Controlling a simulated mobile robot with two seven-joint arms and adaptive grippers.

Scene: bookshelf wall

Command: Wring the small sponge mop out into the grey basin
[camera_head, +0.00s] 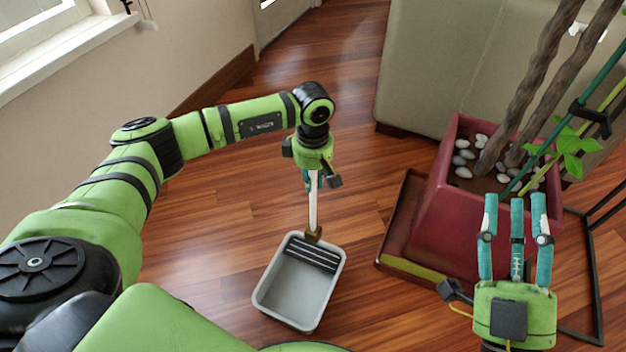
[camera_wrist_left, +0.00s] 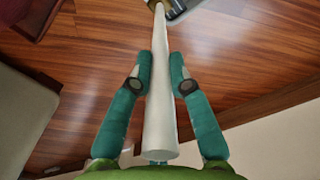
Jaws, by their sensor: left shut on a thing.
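The small sponge mop has a white stick (camera_head: 313,210) and a small brownish head (camera_head: 313,236) at its lower end. My left gripper (camera_head: 311,183) is shut on the stick, which also runs between the fingers in the left wrist view (camera_wrist_left: 160,95). The mop stands nearly upright, with its head at the far end of the grey basin (camera_head: 290,290), by a dark ribbed grid (camera_head: 314,256). I cannot tell whether the head touches the grid. The basin stands on the floor and looks empty. My right gripper (camera_head: 516,205) is open and empty, its fingers spread.
A dark red planter (camera_head: 440,215) with pebbles and twisted trunks stands on a tray (camera_head: 400,215) right of the basin, close to my right gripper. A beige sofa (camera_head: 440,60) is behind it. A black metal frame (camera_head: 598,290) is at far right. Wooden floor (camera_head: 215,235) left of the basin is clear.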

